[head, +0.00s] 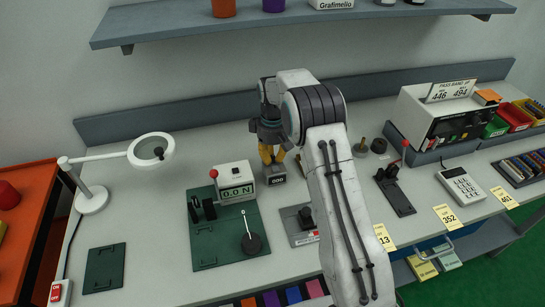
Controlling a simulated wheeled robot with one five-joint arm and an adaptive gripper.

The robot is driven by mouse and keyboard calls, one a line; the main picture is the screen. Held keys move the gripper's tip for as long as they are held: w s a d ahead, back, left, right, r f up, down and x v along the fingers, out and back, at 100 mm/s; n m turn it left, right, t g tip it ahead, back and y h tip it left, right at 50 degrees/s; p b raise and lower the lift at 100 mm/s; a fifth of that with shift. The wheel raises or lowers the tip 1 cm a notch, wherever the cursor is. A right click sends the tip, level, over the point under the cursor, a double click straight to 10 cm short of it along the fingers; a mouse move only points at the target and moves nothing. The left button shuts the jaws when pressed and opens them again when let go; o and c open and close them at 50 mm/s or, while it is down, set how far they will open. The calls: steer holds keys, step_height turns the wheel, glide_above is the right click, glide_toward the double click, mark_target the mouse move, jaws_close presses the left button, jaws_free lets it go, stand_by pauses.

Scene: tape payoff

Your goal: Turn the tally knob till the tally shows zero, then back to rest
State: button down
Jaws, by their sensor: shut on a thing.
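The tally (276,180) is a small dark grey box on the bench, left of my arm. Its front window appears to read 000, though the digits are small. My gripper (272,157), with yellow fingers, points down just above the back of the tally. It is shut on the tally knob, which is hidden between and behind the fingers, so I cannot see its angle.
A force gauge (236,182) reading 0.0 N stands close left on a green plate (222,250). A small dark fixture (306,217) is in front. A lamp (151,150) stands left, a tester box (440,115) right, and a shelf (290,19) hangs above.

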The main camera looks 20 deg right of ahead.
mark_target(272, 156)
steer(key=n, duration=0.3)
steer(key=shift+f, duration=0.1)
steer(key=c, duration=1.2)
jaws_free()
steer(key=shift+o, duration=0.2)
step_height(272, 156, up, 12)
